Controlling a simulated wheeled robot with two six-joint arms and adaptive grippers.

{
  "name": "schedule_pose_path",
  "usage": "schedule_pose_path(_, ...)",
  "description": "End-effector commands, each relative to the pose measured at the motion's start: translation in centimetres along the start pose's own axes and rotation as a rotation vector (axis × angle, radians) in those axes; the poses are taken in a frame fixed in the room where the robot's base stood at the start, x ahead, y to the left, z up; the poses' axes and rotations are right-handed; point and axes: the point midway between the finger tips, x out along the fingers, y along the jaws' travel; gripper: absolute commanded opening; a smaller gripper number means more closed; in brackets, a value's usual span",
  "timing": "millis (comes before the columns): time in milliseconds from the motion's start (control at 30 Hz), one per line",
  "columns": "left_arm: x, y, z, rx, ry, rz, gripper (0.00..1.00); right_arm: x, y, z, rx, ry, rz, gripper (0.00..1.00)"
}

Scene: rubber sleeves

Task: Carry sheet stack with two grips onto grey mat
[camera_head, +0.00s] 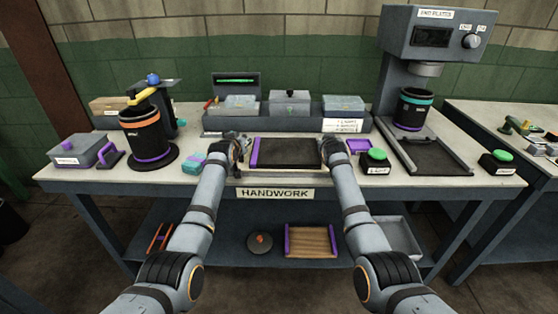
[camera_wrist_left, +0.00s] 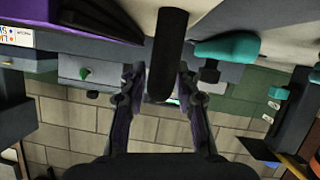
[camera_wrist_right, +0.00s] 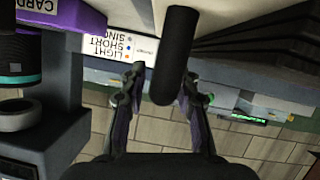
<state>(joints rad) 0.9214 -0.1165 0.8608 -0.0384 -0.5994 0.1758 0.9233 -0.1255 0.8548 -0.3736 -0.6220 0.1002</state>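A flat black slab with a purple left edge (camera_head: 287,153), which looks like the sheet stack, lies at the front middle of the table. My left gripper (camera_head: 238,146) is at its left side and my right gripper (camera_head: 335,149) at its right side. A dark rounded bar shows between the open fingers in the left wrist view (camera_wrist_left: 166,50) and in the right wrist view (camera_wrist_right: 174,50). Gaps show beside the bars, and contact is unclear. Dark layered edges show at the upper right of the right wrist view. I cannot make out the grey mat for sure.
Bins (camera_head: 290,107) stand behind the slab. A teal item (camera_head: 195,163) is beside my left arm. A press (camera_head: 436,40) stands at the right.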

Motion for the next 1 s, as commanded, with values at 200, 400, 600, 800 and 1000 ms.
schedule_pose_path(200,0.0,0.1,-0.1,0.000,0.000,0.001,0.39,0.0,0.0,-0.1,0.000,0.000,-0.001,0.39)
schedule_pose_path(400,-0.4,0.1,0.0,-0.001,0.001,0.001,0.39,0.0,-0.1,0.0,0.000,0.000,-0.001,0.39)
schedule_pose_path(600,-2.9,0.1,0.0,-0.002,0.002,0.001,0.39,0.0,-0.1,0.0,0.001,0.000,-0.001,0.39)
schedule_pose_path(800,-6.9,0.1,0.0,-0.002,0.001,0.002,0.39,0.0,-0.1,0.0,0.000,0.000,-0.001,0.39)
schedule_pose_path(1000,-10.4,0.0,0.0,-0.001,0.001,0.001,0.39,0.0,-0.1,-0.1,0.000,0.000,-0.001,0.39)
